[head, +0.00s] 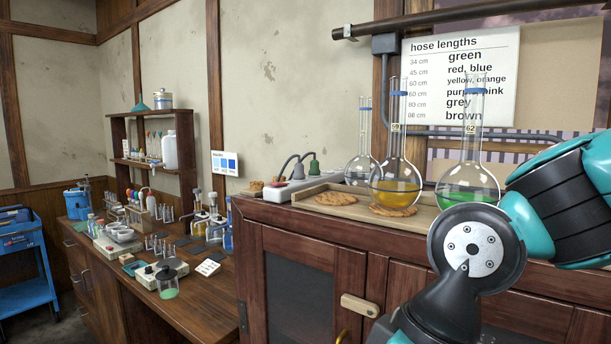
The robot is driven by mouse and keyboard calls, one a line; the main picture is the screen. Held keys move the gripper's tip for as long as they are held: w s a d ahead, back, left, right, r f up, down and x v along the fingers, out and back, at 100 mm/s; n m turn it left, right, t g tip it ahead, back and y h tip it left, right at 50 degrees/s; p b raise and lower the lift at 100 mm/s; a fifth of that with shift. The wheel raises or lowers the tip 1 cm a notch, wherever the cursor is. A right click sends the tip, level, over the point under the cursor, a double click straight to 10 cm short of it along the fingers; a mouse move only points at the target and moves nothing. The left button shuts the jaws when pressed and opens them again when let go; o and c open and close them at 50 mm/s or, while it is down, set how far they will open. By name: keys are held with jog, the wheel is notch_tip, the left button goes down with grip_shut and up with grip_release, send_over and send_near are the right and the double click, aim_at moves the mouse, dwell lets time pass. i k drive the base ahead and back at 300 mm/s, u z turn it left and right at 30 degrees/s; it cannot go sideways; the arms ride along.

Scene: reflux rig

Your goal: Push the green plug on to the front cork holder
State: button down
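Small cork-coloured pieces (256,185) lie at the cabinet's back left, left of the box. Flat cork-coloured rounds (336,199) lie on the wooden tray, one more (395,211) by the yellow flask. I cannot tell which is the front cork holder. My arm fills the lower right; my gripper is out of view.
Round flasks with long necks, one with yellow liquid (396,190) and one with green (467,190), stand on the wooden tray (312,191). A lower bench (192,297) at left is crowded with glassware. A blue cart (25,262) stands far left.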

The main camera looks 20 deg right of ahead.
aim_at(314, 171)
jog(key=k, duration=0.65)
jog(key=u, duration=0.6)
jog(key=i, duration=0.6)
jog(key=u, duration=0.7)
jog(key=i, duration=1.35)
jog(key=z, duration=1)
jog(key=i, duration=0.35)
jog(key=z, duration=0.35)
